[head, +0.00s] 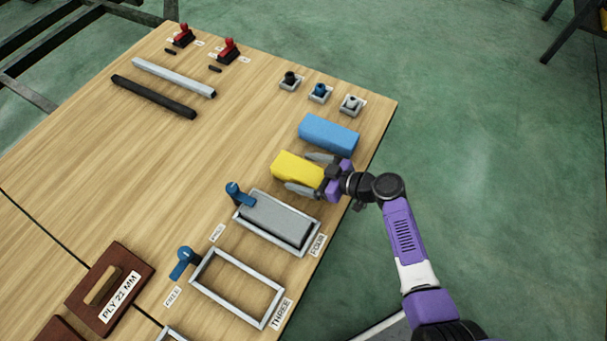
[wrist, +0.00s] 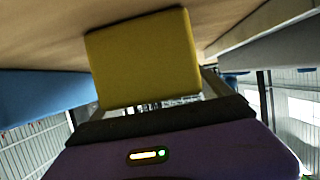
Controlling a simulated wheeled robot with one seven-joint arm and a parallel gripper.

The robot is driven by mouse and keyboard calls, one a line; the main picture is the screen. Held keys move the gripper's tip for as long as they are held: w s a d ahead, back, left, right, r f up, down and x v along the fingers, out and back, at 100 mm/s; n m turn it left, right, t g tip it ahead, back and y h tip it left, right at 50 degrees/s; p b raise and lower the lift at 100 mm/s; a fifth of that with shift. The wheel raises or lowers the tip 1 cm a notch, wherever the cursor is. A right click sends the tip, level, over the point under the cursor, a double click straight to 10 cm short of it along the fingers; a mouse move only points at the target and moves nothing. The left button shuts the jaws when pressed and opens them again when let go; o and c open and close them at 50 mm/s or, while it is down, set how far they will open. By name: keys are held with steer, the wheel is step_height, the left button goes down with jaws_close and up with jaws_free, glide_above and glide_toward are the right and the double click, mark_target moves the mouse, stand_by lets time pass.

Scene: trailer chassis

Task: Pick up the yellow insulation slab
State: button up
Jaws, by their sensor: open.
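The yellow insulation slab (head: 295,168) lies on the wooden table near its right edge in the head view. It fills the upper middle of the wrist view (wrist: 145,58), close to the palm. My gripper (head: 300,174) is open, with one finger along the slab's upper side and one along its lower side. I cannot tell whether either finger touches the slab. The slab's right end is partly hidden by my gripper.
A blue slab (head: 329,134) lies just above the yellow one. A grey slab (head: 275,222) sits in a metal frame below, with a blue-handled clamp (head: 236,192) at its corner. An empty metal frame (head: 209,262) is further down. The table's (head: 150,160) middle is clear.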

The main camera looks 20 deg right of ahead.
mark_target(305, 171)
steer(key=shift+c, duration=0.2)
steer(key=c, duration=1.5)
steer(key=shift+o, duration=0.2)
steer(key=shift+r, duration=0.1)
step_height(305, 171, up, 19)
steer(key=p, duration=0.4)
steer(key=shift+r+p, duration=0.15)
steer(key=shift+p, duration=0.25)
